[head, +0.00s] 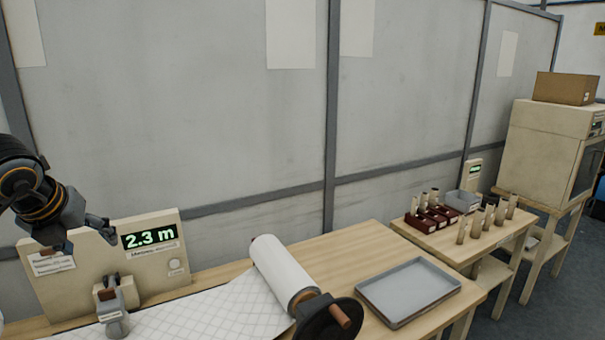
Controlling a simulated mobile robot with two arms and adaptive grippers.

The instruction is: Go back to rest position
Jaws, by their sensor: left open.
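My left gripper (82,237) comes in from the left edge. It is open and empty in front of the left part of the beige meter panel (100,262), whose display reads 2.3 m. I cannot tell whether it touches the panel. A white wadding roll (282,270) lies tilted on the wooden table (342,240), with a dark crank wheel (328,318) at its near end. A quilted white sheet (215,312) runs left from the roll. My right gripper is not in view.
A grey device (112,310) stands before the panel. An empty grey tray (408,290) sits at the table's right. A second table (440,243) holds dark red blocks, several upright beige pieces and a grey bin (463,200). A beige cabinet (545,150) carries a cardboard box (566,88).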

